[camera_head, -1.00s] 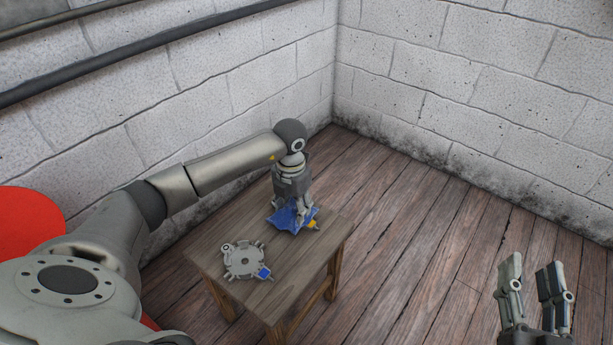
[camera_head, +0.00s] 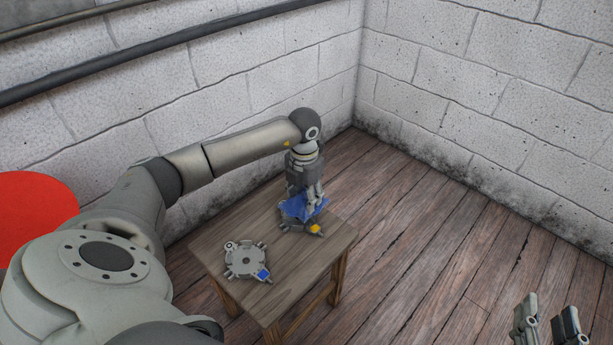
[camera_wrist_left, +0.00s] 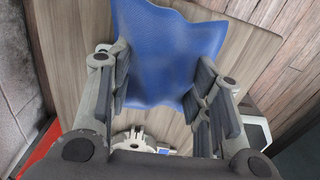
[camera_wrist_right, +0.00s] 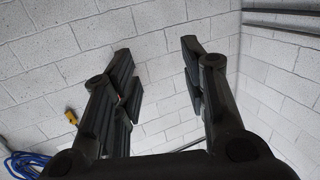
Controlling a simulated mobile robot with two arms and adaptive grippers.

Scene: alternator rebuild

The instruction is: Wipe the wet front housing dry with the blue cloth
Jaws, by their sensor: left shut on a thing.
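The blue cloth (camera_head: 296,208) hangs crumpled from my left gripper (camera_head: 312,198), which is shut on it, above the table's far end. It fills much of the left wrist view (camera_wrist_left: 165,50). Under it is a grey housing (camera_head: 285,224), mostly hidden, with a yellow tag (camera_head: 316,228). A second grey round housing (camera_head: 245,261) with a blue tag (camera_head: 264,274) lies uncovered nearer the front of the table. I cannot tell wetness on either, nor whether the cloth touches the housing below. My right gripper (camera_head: 545,315) is open and empty, away from the table; its spread fingers show in the right wrist view (camera_wrist_right: 155,80).
The small wooden table (camera_head: 290,270) has bare top between and around the housings. Block walls (camera_head: 480,100) stand behind it. The plank floor to its right is clear. A red round thing (camera_head: 35,215) is at the left. A blue coil (camera_wrist_right: 30,165) shows in the right wrist view.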

